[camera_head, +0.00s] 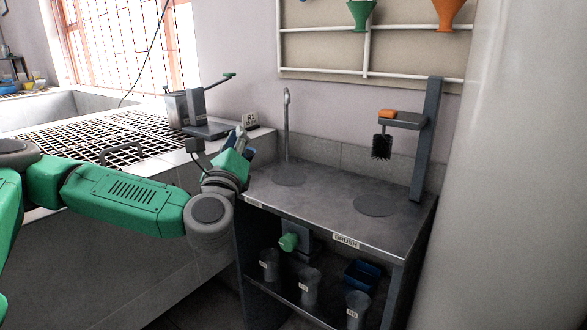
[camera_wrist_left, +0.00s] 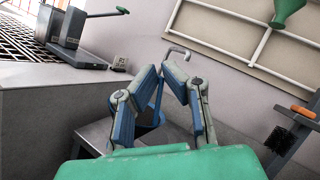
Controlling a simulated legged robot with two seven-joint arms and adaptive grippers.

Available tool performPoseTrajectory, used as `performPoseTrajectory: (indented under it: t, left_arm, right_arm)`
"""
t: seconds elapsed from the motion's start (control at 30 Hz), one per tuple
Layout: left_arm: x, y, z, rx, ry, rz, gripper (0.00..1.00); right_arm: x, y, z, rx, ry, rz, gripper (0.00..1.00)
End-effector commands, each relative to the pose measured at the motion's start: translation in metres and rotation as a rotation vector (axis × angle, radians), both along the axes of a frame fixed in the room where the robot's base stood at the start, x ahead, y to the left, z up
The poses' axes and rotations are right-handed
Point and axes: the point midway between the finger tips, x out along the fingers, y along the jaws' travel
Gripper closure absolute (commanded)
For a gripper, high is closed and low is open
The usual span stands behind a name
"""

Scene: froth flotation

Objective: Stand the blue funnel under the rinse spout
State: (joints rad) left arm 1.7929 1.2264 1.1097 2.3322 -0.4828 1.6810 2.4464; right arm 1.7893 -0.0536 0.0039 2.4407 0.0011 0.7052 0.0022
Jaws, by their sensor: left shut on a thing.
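My left gripper (camera_head: 243,138) is at the left edge of the grey bench, left of the rinse spout. In the left wrist view its fingers (camera_wrist_left: 165,75) are closed in on a blue thing (camera_wrist_left: 157,112), which I take for the blue funnel; the fingers hide most of it. The funnel cannot be made out in the head view. The rinse spout (camera_head: 287,110) is a thin grey pipe with a bent top; its top also shows in the left wrist view (camera_wrist_left: 179,50) beyond the fingers. A dark round mark (camera_head: 289,178) lies on the bench at its foot. My right gripper is out of view.
A black brush (camera_head: 381,147) hangs from a post (camera_head: 427,140) over a second round mark (camera_head: 375,205). Green (camera_head: 362,15) and orange (camera_head: 449,13) funnels hang on the wall rack. The bench top is mostly clear.

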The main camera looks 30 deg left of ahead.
Motion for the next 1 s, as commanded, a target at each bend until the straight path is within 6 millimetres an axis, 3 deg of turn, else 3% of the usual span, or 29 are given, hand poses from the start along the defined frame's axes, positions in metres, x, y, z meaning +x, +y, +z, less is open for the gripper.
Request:
performPoseTrajectory:
  t: [0.43, 0.7, 0.77, 0.83, 1.0]
  left_arm:
    - [0.117, -0.02, 0.003, 0.01, -0.001, 0.0, 1.0]
    - [0.18, -0.017, 0.0, 0.004, 0.0, 0.003, 1.0]
    - [0.187, -0.016, -0.004, 0.002, 0.003, 0.001, 1.0]
    - [0.185, -0.014, -0.016, -0.001, 0.004, 0.001, 1.0]
    - [0.184, -0.016, -0.023, 0.002, 0.001, 0.001, 1.0]
  right_arm:
    - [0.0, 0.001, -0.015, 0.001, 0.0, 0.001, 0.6]
    - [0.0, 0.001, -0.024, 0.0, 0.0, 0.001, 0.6]
    - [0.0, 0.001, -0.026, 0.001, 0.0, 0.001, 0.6]
    - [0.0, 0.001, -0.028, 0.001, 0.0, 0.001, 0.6]
    - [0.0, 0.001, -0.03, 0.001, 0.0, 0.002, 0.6]
